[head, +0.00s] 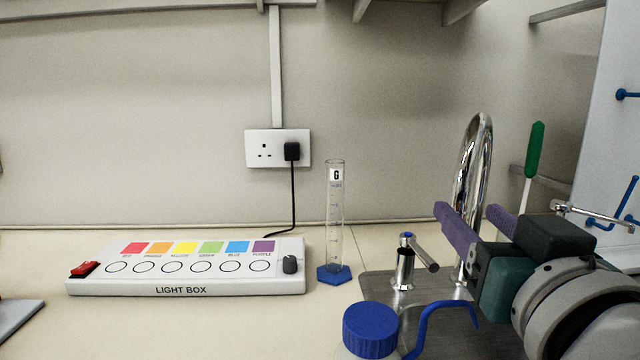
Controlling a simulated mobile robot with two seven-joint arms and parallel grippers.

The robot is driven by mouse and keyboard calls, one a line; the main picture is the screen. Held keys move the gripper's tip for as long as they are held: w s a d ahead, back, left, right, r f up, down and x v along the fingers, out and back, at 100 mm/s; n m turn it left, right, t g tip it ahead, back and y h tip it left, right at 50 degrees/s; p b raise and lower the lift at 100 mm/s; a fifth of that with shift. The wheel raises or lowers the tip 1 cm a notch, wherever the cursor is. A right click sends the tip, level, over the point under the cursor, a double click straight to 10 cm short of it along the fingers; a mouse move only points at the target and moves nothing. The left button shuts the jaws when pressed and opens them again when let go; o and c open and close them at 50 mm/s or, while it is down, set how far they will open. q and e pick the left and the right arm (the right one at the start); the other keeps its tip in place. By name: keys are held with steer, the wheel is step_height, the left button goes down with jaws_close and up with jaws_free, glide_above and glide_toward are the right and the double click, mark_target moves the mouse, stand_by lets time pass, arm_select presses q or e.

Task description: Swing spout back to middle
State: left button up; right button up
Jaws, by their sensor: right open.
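The spout's outlet end is hard to make out. My left gripper is not in view.
A measuring cylinder (335,215) stands left of the sink deck (378,288). A light box (185,287) lies farther left. A green-handled brush (534,150) stands behind my gripper.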

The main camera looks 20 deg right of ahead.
steer(key=shift+w+d, duration=0.2)
steer(key=shift+w, duration=0.2)
steer(key=x, duration=0.8)
steer(key=shift+d+p, duration=0.35)
steer(key=shift+p, duration=0.1)
steer(key=shift+f, duration=0.1)
steer(key=shift+c, duration=0.3)
jaws_close()
